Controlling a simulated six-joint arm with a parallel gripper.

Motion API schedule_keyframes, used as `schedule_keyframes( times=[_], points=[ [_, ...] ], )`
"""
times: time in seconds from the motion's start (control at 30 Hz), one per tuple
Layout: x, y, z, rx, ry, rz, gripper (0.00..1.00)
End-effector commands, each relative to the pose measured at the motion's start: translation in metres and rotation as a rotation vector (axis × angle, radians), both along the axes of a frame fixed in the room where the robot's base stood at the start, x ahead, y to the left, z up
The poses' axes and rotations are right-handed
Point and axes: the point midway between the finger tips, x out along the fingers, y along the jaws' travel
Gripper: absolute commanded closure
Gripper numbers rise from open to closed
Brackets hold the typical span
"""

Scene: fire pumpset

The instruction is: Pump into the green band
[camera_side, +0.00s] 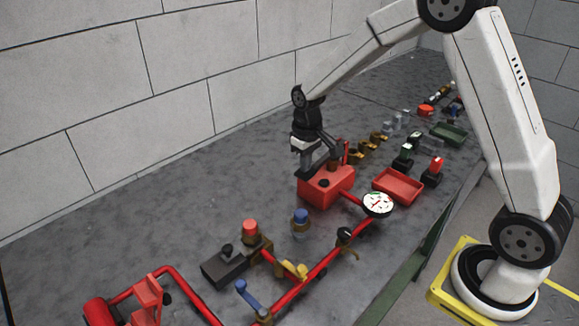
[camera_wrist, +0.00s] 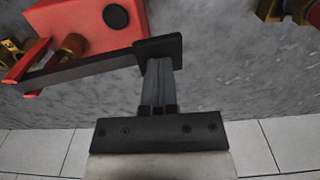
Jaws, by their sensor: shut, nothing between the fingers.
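The red pump box (camera_side: 326,186) stands on the grey bench, and it also shows at the top left of the wrist view (camera_wrist: 85,25). A dark bar, apparently the pump lever (camera_wrist: 85,73), runs across the wrist view beside the box. Its wide end block lies at my fingertips. My gripper (camera_wrist: 159,68) is shut and empty, pressed close to that block; whether it touches is unclear. In the side view my gripper (camera_side: 314,160) is just above the box. The round white gauge (camera_side: 378,204) with red and green marks sits right of the box; its exact reading is too small to tell.
Red pipework (camera_side: 318,270) with valves runs towards the front left. A blue-topped cylinder (camera_side: 300,222), a red tray (camera_side: 398,185) and a green tray (camera_side: 450,133) stand on the bench. Brass fittings (camera_side: 368,146) lie behind the box. The bench by the wall is clear.

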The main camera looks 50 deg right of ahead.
Motion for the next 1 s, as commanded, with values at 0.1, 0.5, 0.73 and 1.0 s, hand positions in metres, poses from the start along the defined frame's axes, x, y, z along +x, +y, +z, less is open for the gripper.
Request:
schedule_keyframes(
  times=[0.1, 0.5, 0.73, 1.0],
  points=[
    [-0.001, 0.000, -0.006, 0.000, 0.004, 0.000, 1.00],
    [-0.001, 0.000, -0.023, 0.001, 0.004, 0.000, 1.00],
    [-0.001, 0.000, -0.029, 0.001, 0.003, 0.000, 1.00],
    [-0.001, 0.000, -0.024, 0.001, 0.003, 0.000, 1.00]
  ],
)
